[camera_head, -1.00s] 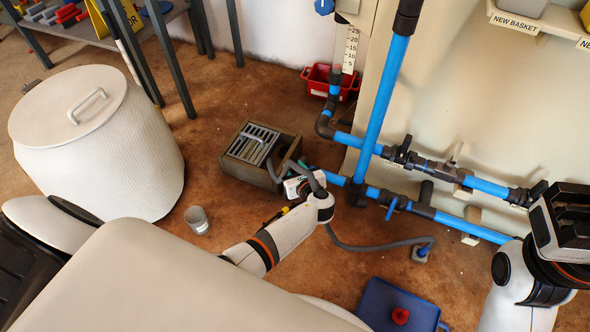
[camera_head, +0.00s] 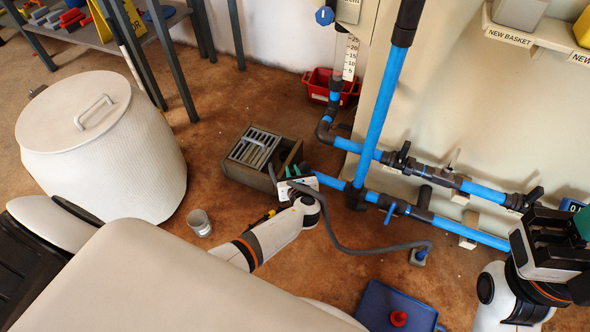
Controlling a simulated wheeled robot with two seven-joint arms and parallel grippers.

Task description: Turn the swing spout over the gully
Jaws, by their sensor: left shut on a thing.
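The gully (camera_head: 234,166) is a grey box on the floor with a slatted grate, its right part open and dark. A short blue pipe (camera_head: 328,180), which looks like the swing spout, runs left from the dark pipe joint toward the gully; its far end is hidden at my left gripper. My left gripper (camera_head: 291,172) is at the gully's right front corner, its teal fingertips closed on the spout's end, though the grip itself is mostly hidden. My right gripper (camera_head: 560,238) is at the right edge, away from the gully; its finger gap cannot be made out.
A grey hose (camera_head: 350,245) runs from the gully past my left gripper to a floor fitting. Blue pipes with valves (camera_head: 396,160) line the wall. A white lidded bin (camera_head: 120,160), a metal cup (camera_head: 199,222), a red tub (camera_head: 322,84) and a blue tray (camera_head: 378,300) stand around.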

